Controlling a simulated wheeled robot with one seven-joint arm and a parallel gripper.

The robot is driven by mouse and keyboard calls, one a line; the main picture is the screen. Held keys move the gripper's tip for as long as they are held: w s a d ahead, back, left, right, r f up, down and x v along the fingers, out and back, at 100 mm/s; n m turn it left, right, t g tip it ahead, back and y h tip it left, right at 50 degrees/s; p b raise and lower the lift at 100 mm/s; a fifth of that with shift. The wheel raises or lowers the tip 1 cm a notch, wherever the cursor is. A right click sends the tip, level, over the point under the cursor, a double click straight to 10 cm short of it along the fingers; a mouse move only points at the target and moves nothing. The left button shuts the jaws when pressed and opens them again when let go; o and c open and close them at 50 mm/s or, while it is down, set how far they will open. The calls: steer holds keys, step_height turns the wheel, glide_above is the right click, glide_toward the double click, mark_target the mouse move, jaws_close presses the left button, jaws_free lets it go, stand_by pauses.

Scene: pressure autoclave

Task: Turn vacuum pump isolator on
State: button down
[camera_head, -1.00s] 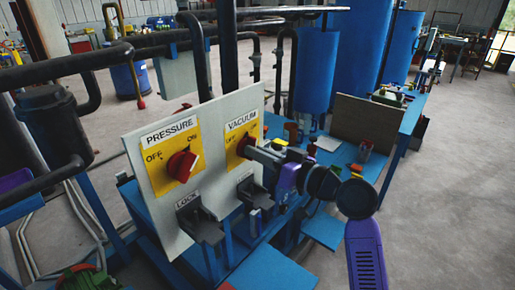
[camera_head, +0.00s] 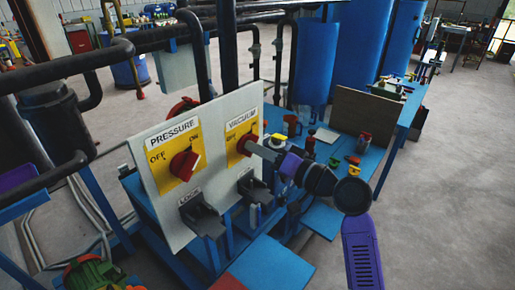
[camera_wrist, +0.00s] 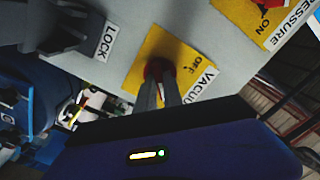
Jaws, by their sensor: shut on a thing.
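The vacuum isolator is a red rotary knob (camera_head: 244,146) on a yellow plate (camera_head: 236,127) labelled VACUUM, on the right part of the upright white panel (camera_head: 215,190). My gripper (camera_head: 252,148) reaches it from the right. In the wrist view, both grey fingers of my gripper (camera_wrist: 160,88) close around the red knob (camera_wrist: 158,68), and "OFF" shows on its yellow plate (camera_wrist: 150,52). The fingers hide much of the knob, so its pointing direction is hard to tell.
The red PRESSURE knob (camera_head: 184,166) on its yellow plate sits left of the vacuum knob. Two dark lock brackets (camera_head: 202,215) (camera_head: 254,188) stick out below the knobs. A blue bench (camera_head: 345,170) with small items stands behind my arm.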

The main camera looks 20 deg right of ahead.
steer(key=shift+f, duration=0.1)
steer(key=c, duration=1.5)
jaws_free()
steer(key=shift+s, duration=0.1)
steer(key=b+v, duration=0.1)
steer(key=v, duration=0.6)
steer(key=shift+s+d, duration=0.15)
steer(key=shift+s, duration=0.15)
